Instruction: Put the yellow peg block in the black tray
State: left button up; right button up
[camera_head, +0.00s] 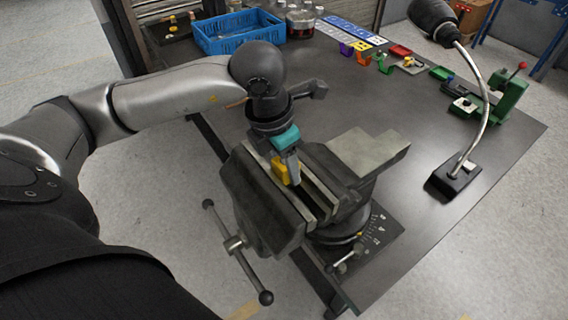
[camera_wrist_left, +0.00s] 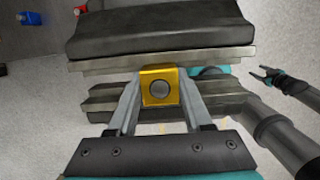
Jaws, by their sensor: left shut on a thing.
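The yellow peg block (camera_head: 281,170) is at the jaws of the grey bench vise (camera_head: 262,205). In the left wrist view the yellow block (camera_wrist_left: 149,91) shows a round grey face in its middle. My left gripper (camera_head: 290,163) is shut on the block, with one finger on each side, as its fingers (camera_wrist_left: 161,105) show in the wrist view. I cannot tell whether the vise jaws touch the block. I cannot clearly make out the black tray.
A blue crate (camera_head: 222,42) stands at the back left of the dark table (camera_head: 420,150). Coloured blocks and boards line the back. A lamp (camera_head: 455,182) and a green clamp (camera_head: 511,94) stand at the right. The middle of the table is clear.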

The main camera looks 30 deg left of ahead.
pick_arm(q)
jog(key=c, duration=0.5)
jog(key=shift+r, duration=0.1)
jog(key=shift+r+p, duration=1.6)
jog(key=shift+r, duration=0.8)
jog(key=shift+r, duration=0.1)
jog(key=shift+r+p, duration=0.8)
jog(key=shift+r, duration=0.65)
jog(key=shift+f, duration=0.1)
